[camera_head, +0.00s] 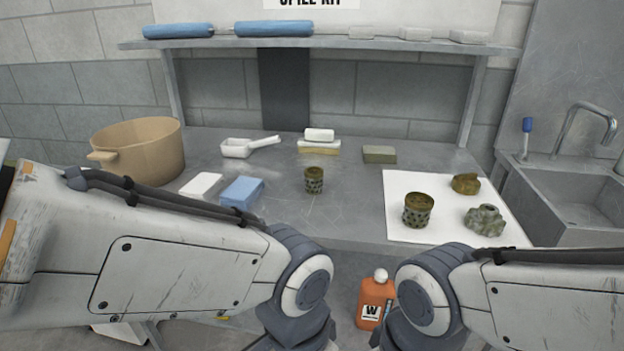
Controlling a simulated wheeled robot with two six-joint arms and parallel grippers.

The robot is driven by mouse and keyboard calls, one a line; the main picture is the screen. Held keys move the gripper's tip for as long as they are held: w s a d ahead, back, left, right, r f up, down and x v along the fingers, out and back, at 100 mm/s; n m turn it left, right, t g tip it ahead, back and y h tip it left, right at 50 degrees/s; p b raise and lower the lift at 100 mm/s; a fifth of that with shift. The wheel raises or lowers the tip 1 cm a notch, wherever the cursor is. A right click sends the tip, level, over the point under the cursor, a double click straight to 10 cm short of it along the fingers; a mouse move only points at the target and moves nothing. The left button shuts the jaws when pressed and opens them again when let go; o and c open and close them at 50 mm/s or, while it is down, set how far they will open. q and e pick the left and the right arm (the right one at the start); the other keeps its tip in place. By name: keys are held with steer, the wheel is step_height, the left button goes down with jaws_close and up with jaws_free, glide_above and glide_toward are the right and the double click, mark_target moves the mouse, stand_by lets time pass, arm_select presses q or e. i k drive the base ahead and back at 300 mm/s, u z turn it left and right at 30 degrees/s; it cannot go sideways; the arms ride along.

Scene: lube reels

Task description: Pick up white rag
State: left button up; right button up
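A white folded rag (200,185) lies flat on the grey metal bench, left of centre. A blue folded rag (242,192) lies just to its right. My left arm comes in from the left, passing in front of the bench below the white rag. My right arm comes in from the right. Both arms bend downward near the bottom middle, and neither gripper's fingers show.
A tan pot (140,152) stands left, a white scoop (250,146) behind the rags. A green-brown cylindrical part (314,180) stands right of the blue rag. A white mat (400,190) holds several dirty parts. An orange jug (372,303) stands low in front; a sink (570,195) is right.

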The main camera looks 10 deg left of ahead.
mark_target(204, 186)
steer(key=k, duration=0.6)
steer(key=u, duration=0.8)
steer(key=i, duration=0.8)
steer(key=z, duration=0.05)
